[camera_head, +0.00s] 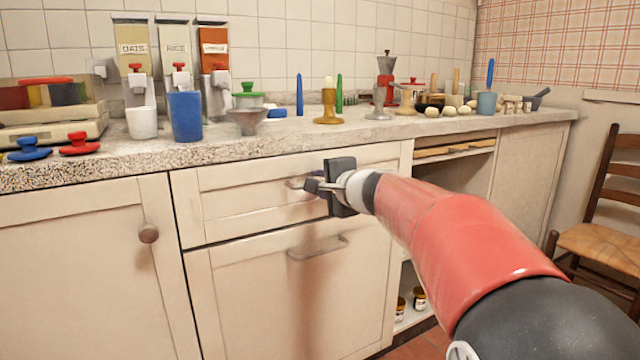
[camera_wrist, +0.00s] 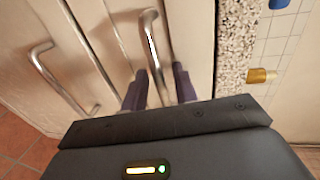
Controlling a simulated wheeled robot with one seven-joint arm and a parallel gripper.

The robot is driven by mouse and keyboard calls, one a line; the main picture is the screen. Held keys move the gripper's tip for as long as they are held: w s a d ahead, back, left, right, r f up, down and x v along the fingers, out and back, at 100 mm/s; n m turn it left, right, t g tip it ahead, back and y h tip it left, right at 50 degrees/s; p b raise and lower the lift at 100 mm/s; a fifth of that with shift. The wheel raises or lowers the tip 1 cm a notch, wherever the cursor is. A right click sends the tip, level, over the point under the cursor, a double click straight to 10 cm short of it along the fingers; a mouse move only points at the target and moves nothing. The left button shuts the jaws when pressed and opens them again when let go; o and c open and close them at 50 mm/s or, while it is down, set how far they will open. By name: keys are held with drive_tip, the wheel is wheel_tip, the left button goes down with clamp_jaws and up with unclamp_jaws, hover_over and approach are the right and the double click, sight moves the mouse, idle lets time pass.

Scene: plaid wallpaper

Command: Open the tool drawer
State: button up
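The upper drawer front (camera_head: 240,197) is cream and sits under the counter, looking flush with the cabinet. I take it as the tool drawer; no label shows. Its metal bar handle (camera_head: 295,183) is partly hidden by my gripper (camera_head: 312,186). In the wrist view the handle (camera_wrist: 152,45) runs up from between the two dark fingers of my gripper (camera_wrist: 159,88). The fingers stand apart on either side of the handle's near end, with a gap showing. I cannot tell whether either finger touches it.
Below is a larger front with its own bar handle (camera_head: 318,250). A door with a round knob (camera_head: 148,233) is at left. The counter edge (camera_head: 240,152) overhangs above, with a blue cup (camera_head: 185,116) on top. A chair (camera_head: 605,215) stands at right.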

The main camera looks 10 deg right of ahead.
drive_tip(key=shift+w+a, duration=0.1)
drive_tip(key=shift+w, duration=0.15)
clamp_jaws()
drive_tip(key=shift+f, duration=0.1)
